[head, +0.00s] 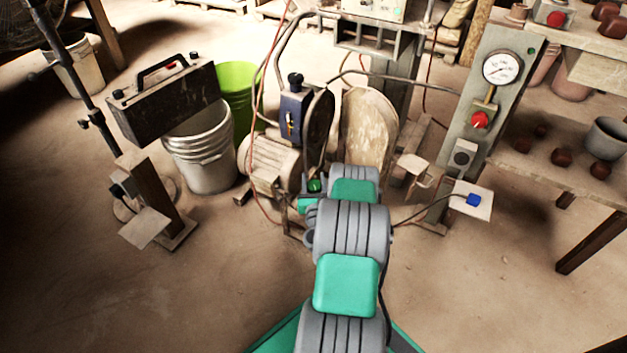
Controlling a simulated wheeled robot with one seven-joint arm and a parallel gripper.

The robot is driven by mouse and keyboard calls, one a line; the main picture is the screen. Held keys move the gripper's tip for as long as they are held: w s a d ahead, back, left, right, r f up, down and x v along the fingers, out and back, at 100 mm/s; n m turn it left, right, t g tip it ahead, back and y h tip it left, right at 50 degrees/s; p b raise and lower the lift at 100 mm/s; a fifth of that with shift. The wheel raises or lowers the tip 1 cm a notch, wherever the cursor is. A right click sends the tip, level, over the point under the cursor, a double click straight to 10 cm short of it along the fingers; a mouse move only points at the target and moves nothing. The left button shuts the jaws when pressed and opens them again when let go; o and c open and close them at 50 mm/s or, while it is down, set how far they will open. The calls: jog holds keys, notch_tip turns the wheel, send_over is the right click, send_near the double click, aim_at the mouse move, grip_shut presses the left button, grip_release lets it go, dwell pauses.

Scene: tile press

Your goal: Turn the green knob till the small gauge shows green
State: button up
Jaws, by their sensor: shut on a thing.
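My arm reaches up the middle of the picture toward the machine. Its far links cover the jaws, so my gripper does not show. A small bright green round part (315,186) shows just left of the arm's far end, in a dark surround. I cannot tell whether it is the green knob or a part of my arm. A round white dial gauge (502,67) is on the grey post at the right; its reading is too small to make out. A blue box (291,115) with a small yellow mark stands on the machine; I cannot tell whether that mark is the small gauge.
A red knob (480,120) sits below the dial. A white bucket (203,150) and a green bucket (238,95) stand left of the machine. Shelves with pots (606,138) stand at the right. Thin hoses and cables hang around the machine. The front floor is clear on both sides.

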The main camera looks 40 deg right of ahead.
aim_at(315, 191)
jog(key=o, duration=1.4)
jog(key=shift+c, duration=0.2)
jog(key=p+v, duration=0.1)
jog(key=v, duration=0.5)
jog(key=shift+r, duration=0.1)
jog(key=shift+p+v, duration=0.3)
jog(key=shift+v, duration=0.6)
jog(key=shift+w, duration=0.1)
